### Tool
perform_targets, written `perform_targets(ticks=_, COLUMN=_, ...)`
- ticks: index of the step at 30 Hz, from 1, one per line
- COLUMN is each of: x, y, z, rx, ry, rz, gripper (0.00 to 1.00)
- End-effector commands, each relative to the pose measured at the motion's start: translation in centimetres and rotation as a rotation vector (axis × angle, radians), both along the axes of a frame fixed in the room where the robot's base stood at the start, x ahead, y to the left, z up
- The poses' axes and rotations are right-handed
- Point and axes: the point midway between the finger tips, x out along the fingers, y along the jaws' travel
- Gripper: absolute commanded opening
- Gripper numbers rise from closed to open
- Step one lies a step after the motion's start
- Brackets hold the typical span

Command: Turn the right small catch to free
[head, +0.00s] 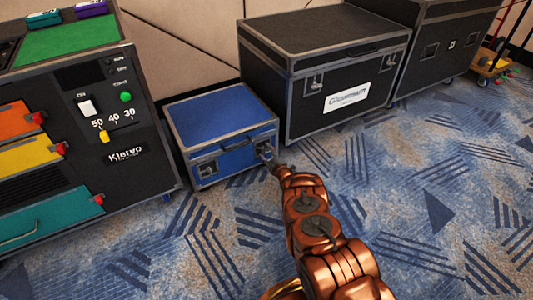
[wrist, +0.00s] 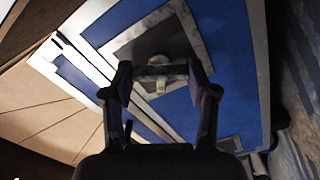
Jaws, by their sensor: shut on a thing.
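The small blue case (head: 219,110) with grey edges stands on the carpet, lid down. It fills much of the wrist view (wrist: 222,75). The right small catch (wrist: 160,86) is on a grey metal plate on the case, between my fingertips. My gripper (wrist: 160,78) is shut on this catch. In the head view, my gripper (head: 268,153) reaches the right end of the case's front and hides most of the catch there. The left small catch (head: 207,169) shows on the front, left of the handle. How far the right catch is turned cannot be told.
A large black case (head: 330,60) stands close to the right of the blue case. A control cabinet (head: 110,90) with coloured drawers stands at the left. A padded wall is behind. The patterned carpet (head: 200,240) in front is clear.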

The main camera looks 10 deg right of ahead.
Motion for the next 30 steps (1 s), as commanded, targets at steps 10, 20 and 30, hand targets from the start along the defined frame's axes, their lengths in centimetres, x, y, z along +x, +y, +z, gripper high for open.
perform_targets(ticks=10, x=0.04, y=0.12, z=-0.12, rx=-0.28, ry=-0.091, rz=0.0, gripper=0.23)
perform_targets(ticks=20, x=0.04, y=0.09, z=-0.09, rx=-0.442, ry=-0.144, rz=0.0, gripper=0.23)
perform_targets(ticks=30, x=0.04, y=0.04, z=-0.04, rx=-0.493, ry=-0.16, rz=0.0, gripper=0.23)
